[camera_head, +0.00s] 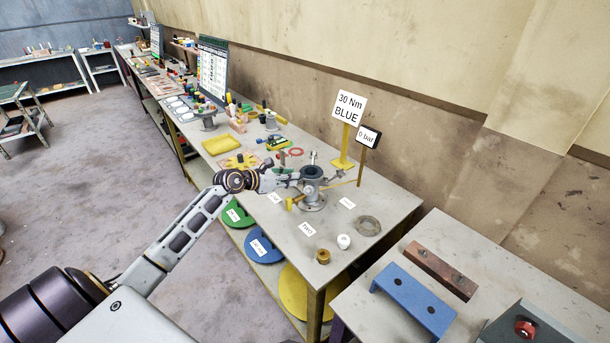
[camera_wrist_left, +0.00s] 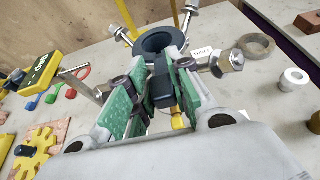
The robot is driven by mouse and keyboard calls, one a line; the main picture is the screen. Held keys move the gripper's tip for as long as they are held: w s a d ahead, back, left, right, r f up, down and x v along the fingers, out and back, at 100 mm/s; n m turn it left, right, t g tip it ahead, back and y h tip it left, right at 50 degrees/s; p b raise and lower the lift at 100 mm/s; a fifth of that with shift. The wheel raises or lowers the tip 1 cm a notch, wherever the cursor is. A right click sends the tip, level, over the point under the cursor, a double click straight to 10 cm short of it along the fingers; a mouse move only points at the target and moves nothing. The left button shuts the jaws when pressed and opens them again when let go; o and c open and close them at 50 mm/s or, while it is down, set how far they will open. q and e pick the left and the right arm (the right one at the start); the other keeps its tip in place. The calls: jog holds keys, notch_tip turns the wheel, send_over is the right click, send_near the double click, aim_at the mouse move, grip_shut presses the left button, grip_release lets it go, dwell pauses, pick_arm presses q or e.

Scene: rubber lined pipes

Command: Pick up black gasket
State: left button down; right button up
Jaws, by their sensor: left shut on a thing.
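The black gasket (camera_head: 313,172) shows as a dark round ring at the top of a grey flanged pipe (camera_head: 312,196) standing on the workbench. In the left wrist view the black gasket (camera_wrist_left: 157,42) lies at the pipe's open mouth, and a black tab-like part comes toward me between my fingers. My left gripper (camera_head: 287,177) reaches in from the left at the height of the pipe top. In the left wrist view the green pads of the left gripper (camera_wrist_left: 158,82) are closed on that black part. Whether the gasket still touches the flange cannot be told. My right gripper is out of view.
Bolts with nuts (camera_wrist_left: 228,62) stick out around the pipe. A yellow sign stand (camera_head: 342,160) rises behind it. A grey ring (camera_head: 368,226), a white bushing (camera_head: 344,241) and a brass bushing (camera_head: 323,257) lie nearer the bench's front corner. A yellow gear (camera_head: 238,161) lies farther back.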

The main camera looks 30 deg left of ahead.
pick_arm(q)
jog(key=shift+r, duration=0.1)
notch_tip(320, 180, up, 10)
jog(key=b, duration=0.1)
dwell(0.8)
jog(key=shift+a, duration=0.1)
dwell(0.4)
